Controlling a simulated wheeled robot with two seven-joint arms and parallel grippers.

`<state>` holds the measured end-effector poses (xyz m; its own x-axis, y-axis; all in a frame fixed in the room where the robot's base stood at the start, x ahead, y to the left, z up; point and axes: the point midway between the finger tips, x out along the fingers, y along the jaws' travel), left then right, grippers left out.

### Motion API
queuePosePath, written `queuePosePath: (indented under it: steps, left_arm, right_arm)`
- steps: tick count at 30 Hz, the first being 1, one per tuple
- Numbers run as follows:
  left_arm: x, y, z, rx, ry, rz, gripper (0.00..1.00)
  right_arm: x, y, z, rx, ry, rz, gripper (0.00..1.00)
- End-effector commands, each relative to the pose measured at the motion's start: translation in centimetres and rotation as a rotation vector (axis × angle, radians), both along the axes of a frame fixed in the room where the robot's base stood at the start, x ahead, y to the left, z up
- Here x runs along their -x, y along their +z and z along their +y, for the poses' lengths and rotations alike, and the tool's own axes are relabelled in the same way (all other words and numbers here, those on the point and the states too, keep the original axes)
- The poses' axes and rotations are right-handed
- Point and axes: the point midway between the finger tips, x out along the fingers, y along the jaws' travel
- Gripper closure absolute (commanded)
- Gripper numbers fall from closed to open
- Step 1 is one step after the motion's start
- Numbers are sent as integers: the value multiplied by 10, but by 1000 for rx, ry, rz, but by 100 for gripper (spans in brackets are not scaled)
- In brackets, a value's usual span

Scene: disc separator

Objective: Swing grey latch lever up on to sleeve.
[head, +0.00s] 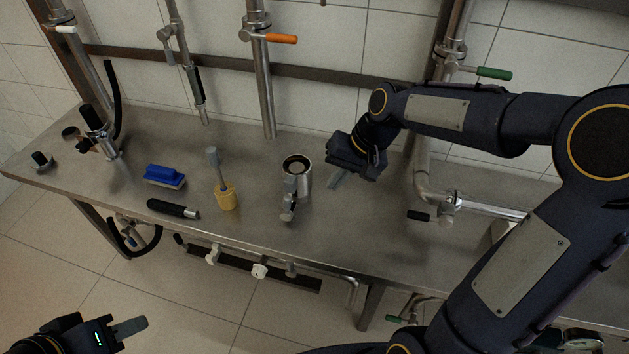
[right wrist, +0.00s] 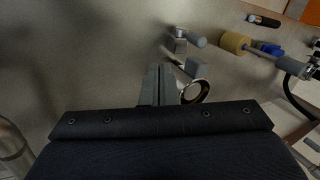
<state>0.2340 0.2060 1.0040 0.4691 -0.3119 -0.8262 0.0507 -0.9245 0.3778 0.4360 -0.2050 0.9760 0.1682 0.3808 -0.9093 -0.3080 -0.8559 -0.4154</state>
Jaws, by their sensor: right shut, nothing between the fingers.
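The metal sleeve (head: 304,180), a short upright cylinder with an open round top, stands in the middle of the steel table. It also shows in the right wrist view (right wrist: 203,97), partly hidden by my fingers. The grey latch lever (head: 288,207) is on the near side of the sleeve, low and pointing toward the table's front edge. Its grey end shows in the right wrist view (right wrist: 192,38). My right gripper (head: 336,182) is shut and empty, to the right of the sleeve and apart from the lever. My left gripper (head: 131,327) is at the bottom left, off the table; its opening is unclear.
Vertical pipes with orange (head: 282,39) and green (head: 494,73) handles stand behind. A bent pipe (head: 424,185) lies to the right. The table's front middle is clear.

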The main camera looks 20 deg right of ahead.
Motion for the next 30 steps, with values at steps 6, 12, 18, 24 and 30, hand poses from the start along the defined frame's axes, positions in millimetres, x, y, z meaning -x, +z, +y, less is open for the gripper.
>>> queuePosePath:
  steps: [6,12,18,24,30]
  left_arm:
    - [0,0,0,0,0,0,64]
    - [0,0,0,0,0,0,64]
    - [0,9,0,0,0,0,64]
    - [0,11,0,0,0,0,64]
    - [0,10,0,0,0,0,64]
  right_arm:
    - [-6,-42,19,0,7,7,100]
    - [-13,-80,35,0,9,5,100]
    - [-25,-73,61,2,9,-1,100]
    - [-29,-72,70,2,5,-2,100]
    - [-29,-73,70,2,5,-2,100]
